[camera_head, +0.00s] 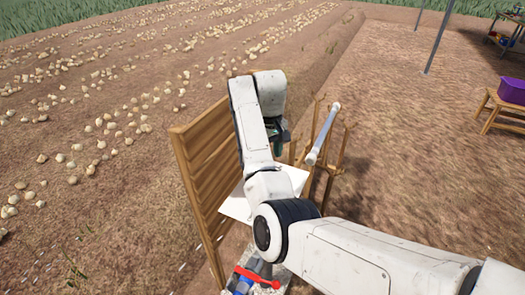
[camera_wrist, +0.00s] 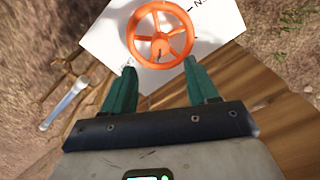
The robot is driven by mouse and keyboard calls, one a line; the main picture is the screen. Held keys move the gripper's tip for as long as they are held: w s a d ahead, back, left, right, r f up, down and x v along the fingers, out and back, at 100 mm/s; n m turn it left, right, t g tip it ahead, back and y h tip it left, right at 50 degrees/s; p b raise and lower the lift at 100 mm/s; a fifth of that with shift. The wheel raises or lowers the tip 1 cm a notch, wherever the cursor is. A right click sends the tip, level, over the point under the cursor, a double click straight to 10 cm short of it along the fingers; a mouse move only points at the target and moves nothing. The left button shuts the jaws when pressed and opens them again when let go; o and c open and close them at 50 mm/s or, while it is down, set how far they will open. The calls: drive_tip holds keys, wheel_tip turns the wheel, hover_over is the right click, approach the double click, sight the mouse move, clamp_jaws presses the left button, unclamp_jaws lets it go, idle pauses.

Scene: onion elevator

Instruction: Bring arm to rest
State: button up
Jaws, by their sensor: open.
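An orange handwheel (camera_wrist: 160,46) lies just beyond the fingertips, on a white panel (camera_wrist: 102,40) with dark marks. I cannot tell whether the fingers touch it. The white panel (camera_head: 236,208) also shows in the head view, where the wheel is hidden.
The wooden board (camera_head: 202,150) stands close left of my arm. A pale rod (camera_head: 323,133) rests on a wooden rack to the right. A red bar (camera_head: 258,278) is low in front. A purple crate (camera_head: 512,90) sits on a stool. Open soil lies right.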

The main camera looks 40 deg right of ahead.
drive_tip(key=s+a+f+h, duration=0.1)
drive_tip(key=s+a+f, duration=0.2)
drive_tip(key=s+f, duration=0.45)
drive_tip(key=s+a+f+h, duration=0.1)
drive_tip(key=s+a+f, duration=0.2)
drive_tip(key=s+f, duration=0.5)
drive_tip(key=s+a+y, duration=0.1)
drive_tip(key=s+a, duration=0.4)
drive_tip(key=s, duration=0.4)
drive_tip(key=s+a+f+n+t, duration=0.1)
drive_tip(key=s+a, duration=0.5)
drive_tip(key=s, duration=0.4)
drive_tip(key=shift+a+y, duration=0.2)
drive_tip(key=shift+y, duration=0.2)
drive_tip(key=shift+w+f, duration=0.1)
idle(1.1)
